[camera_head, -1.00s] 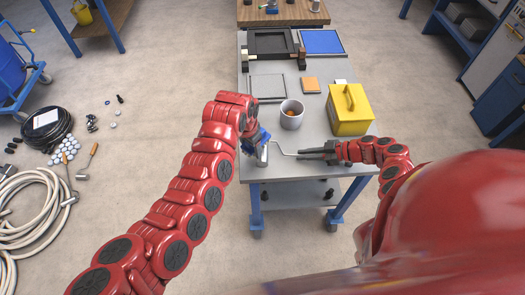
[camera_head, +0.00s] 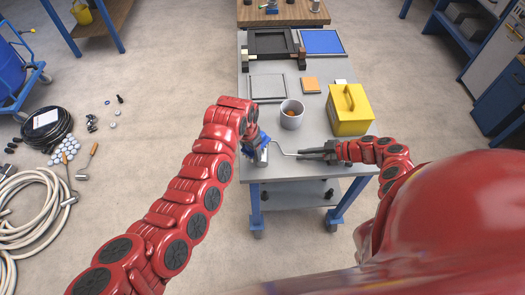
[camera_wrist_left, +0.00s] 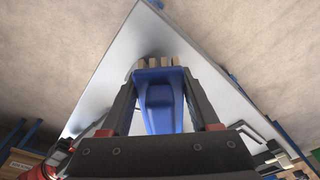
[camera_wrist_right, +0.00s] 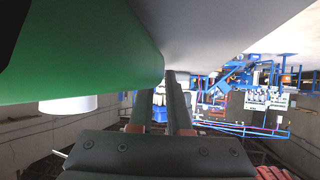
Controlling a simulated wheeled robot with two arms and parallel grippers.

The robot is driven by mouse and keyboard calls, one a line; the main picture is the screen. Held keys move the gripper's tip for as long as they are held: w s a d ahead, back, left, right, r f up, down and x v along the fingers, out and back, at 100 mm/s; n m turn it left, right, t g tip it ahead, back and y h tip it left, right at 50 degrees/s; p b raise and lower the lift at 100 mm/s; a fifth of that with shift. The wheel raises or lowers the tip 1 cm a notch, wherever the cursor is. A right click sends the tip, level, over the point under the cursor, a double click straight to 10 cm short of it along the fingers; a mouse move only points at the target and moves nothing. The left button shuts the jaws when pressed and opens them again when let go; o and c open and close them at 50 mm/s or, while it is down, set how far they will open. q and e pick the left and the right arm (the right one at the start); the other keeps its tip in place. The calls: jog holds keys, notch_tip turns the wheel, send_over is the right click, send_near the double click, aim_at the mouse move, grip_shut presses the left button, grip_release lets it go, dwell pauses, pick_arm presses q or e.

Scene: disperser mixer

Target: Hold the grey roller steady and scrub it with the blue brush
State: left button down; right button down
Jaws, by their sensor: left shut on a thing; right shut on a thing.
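My left gripper (camera_head: 249,131) is shut on the blue brush (camera_head: 256,141), next to the grey roller (camera_head: 263,156) near the table's front edge. In the left wrist view the brush's blue handle (camera_wrist_left: 159,100) sits between the fingers, with tan bristles (camera_wrist_left: 157,62) beyond it. I cannot tell whether the bristles touch the roller. A bent wire frame (camera_head: 284,152) runs right from the roller to my right gripper (camera_head: 325,152), which is shut on the roller's handle. The handle is mostly hidden by the fingers. The right wrist view shows the fingers (camera_wrist_right: 166,100) close together.
A grey cup (camera_head: 291,119) stands just behind the wire frame.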

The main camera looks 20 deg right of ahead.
pick_arm(q)
jog(key=shift+f, duration=0.3)
jog(key=shift+s, duration=0.15)
jog(key=shift+s+d, duration=0.1)
jog(key=shift+s, duration=1.95)
jog(key=shift+f, duration=0.1)
